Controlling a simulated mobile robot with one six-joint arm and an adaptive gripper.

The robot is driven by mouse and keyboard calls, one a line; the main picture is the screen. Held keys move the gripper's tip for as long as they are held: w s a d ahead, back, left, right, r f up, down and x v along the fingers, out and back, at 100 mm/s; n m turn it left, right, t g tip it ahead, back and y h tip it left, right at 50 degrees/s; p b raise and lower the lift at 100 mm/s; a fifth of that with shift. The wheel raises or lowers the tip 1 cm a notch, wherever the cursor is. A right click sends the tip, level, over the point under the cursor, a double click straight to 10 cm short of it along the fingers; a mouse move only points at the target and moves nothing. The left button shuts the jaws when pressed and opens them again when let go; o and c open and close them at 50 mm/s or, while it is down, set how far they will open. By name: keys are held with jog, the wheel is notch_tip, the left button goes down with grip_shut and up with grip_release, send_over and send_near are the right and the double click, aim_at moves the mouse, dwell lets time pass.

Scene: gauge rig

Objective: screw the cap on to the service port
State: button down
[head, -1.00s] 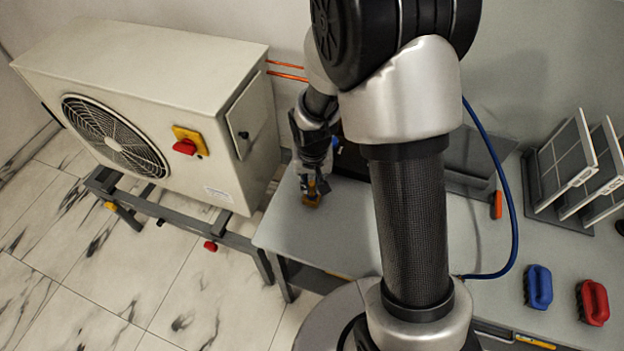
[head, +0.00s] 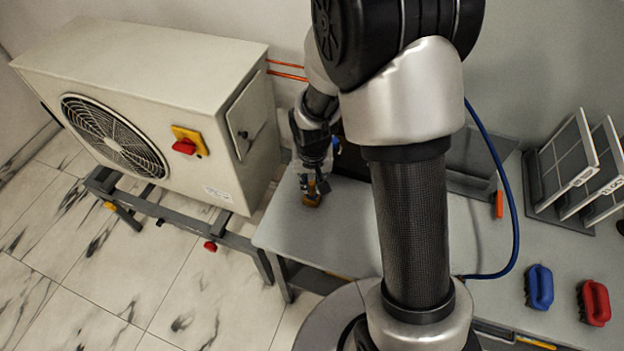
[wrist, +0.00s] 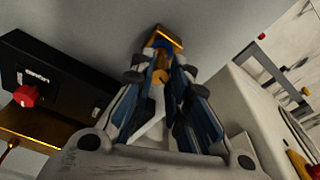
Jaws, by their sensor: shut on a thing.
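My gripper (head: 315,189) points down at the left end of the grey worktop (head: 345,228). In the wrist view my gripper (wrist: 160,72) has its fingers closed around a small brass-coloured piece, which looks like the cap (wrist: 159,77). The fingers hide part of it. Just beyond the fingertips is an orange-brown block (wrist: 168,37), which also shows below my gripper in the head view (head: 312,202). I cannot tell whether the cap touches it. I cannot make out the service port clearly in either view.
The cream outdoor unit (head: 150,70) stands left of the worktop, with a red switch (head: 184,146). Copper pipes (head: 287,71) run behind it. A black box with a red knob (wrist: 25,96) is close to my gripper.

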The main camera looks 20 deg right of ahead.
jog(key=shift+f, duration=0.15)
jog(key=shift+f+b, duration=0.9)
jog(key=shift+f, duration=0.25)
dwell(0.5)
jog(key=shift+b, duration=0.35)
jog(key=shift+f+m+h+b, duration=0.1)
jog(key=shift+m+h+b, duration=0.2)
jog(key=shift+m+b, duration=1.95)
jog(key=shift+m, duration=0.35)
jog(key=m, duration=0.4)
jog(key=shift+m+g, duration=0.3)
jog(key=shift+g, duration=0.1)
jog(key=shift+m+h, duration=0.3)
